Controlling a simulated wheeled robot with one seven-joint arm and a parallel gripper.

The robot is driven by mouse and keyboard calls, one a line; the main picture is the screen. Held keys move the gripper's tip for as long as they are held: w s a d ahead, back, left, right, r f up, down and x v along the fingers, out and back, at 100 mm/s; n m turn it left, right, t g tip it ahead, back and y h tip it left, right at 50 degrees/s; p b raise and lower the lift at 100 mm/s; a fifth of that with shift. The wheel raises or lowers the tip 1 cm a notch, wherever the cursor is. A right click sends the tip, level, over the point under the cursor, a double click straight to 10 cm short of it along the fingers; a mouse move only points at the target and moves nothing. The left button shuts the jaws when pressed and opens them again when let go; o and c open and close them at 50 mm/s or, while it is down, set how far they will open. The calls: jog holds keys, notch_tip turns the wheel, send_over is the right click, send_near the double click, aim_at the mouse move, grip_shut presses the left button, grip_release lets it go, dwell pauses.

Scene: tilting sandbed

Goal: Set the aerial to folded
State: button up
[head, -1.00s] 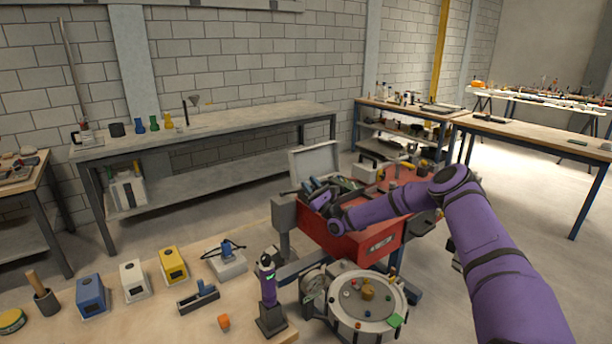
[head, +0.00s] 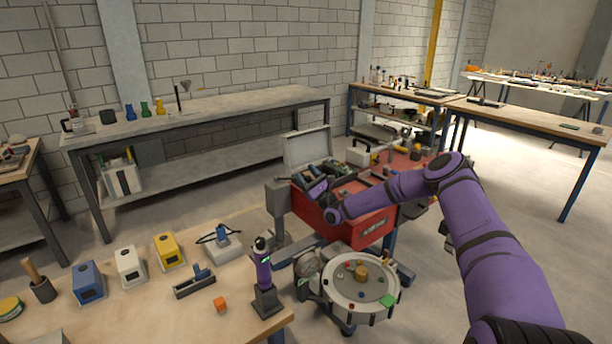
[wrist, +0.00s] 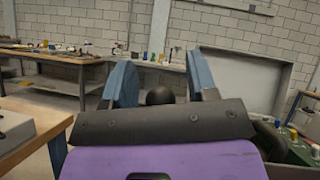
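I cannot make out for certain which thing is the aerial. On the wooden bench in the head view, an upright dark and purple device (head: 264,278) with a small green patch stands on a dark base. A grey box (head: 223,243) with a blue part and a thin dark loop stands left of it. My gripper (head: 309,184) is over the red cart, in front of the open case. In the wrist view my gripper (wrist: 160,82) has its two blue fingers spread apart. A black round knob (wrist: 160,96) shows between them, with gaps on both sides.
The red cart (head: 360,229) bears an open grey case (head: 308,148) and loose tools. A round tilting bed (head: 336,290) with small coloured pieces stands in front. A long grey workbench (head: 230,112) lines the wall.

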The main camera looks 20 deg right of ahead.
jog(key=shift+s+d+f, duration=0.2)
jog(key=shift+f, duration=0.05)
jog(key=s+d, duration=0.6)
jog(key=s, duration=0.5)
jog(key=shift+f, duration=0.15)
